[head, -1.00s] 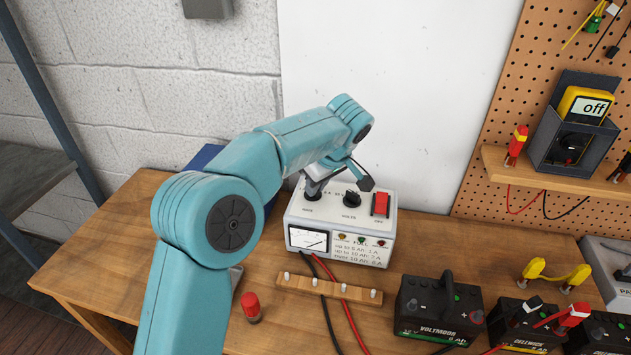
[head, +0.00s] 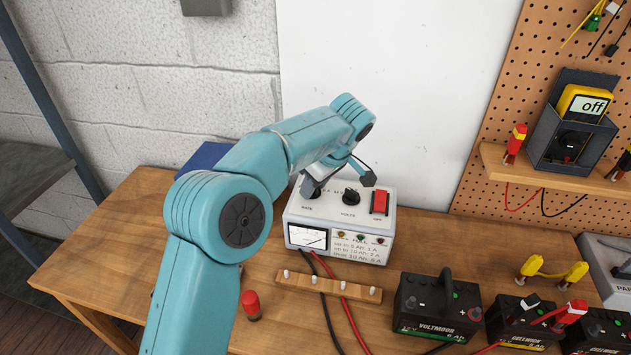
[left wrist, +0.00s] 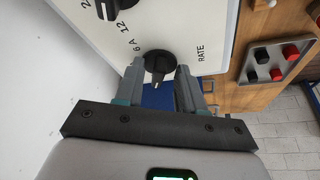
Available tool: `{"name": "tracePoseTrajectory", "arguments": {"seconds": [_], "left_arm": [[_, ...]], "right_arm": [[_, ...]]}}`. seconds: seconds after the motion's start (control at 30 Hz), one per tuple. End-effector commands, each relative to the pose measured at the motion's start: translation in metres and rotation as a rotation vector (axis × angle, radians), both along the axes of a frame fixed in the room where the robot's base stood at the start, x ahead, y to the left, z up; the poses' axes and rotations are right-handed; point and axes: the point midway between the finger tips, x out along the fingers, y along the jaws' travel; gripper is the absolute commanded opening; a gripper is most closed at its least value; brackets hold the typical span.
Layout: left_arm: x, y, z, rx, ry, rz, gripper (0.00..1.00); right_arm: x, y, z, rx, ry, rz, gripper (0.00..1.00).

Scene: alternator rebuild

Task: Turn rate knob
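The battery charger (head: 345,218) is a white box with a meter (head: 308,237), a black volts knob (head: 351,196) and a red switch (head: 380,202). The black rate knob (left wrist: 158,64) shows in the left wrist view beside the printed RATE and 6 A marks. My left gripper (left wrist: 160,78) has its two fingers apart, one on each side of this knob, with small gaps visible. In the head view my left gripper (head: 314,184) is at the charger's left top and mostly hides the rate knob. My right gripper is not in view.
A wooden strip with pegs (head: 328,287) and two cables lie in front of the charger. A red-capped item (head: 251,305) stands beside my left arm. Black batteries (head: 437,308) stand at the right. A blue object (head: 205,156) is behind my arm.

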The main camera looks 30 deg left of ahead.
Motion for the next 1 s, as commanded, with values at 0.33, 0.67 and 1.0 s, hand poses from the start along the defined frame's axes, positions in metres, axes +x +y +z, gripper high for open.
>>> {"name": "tracePoseTrajectory", "arguments": {"seconds": [0.33,0.67,1.0], "left_arm": [[0.001,-0.004,0.013,0.001,-0.011,-0.004,0.38],[-0.006,-0.035,0.09,-0.001,-0.011,-0.005,0.38],[-0.012,-0.057,0.148,0.0,-0.005,-0.002,0.38]], "right_arm": [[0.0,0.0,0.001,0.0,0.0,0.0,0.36],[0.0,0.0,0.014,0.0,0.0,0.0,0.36],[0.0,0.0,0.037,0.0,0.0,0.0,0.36]]}}
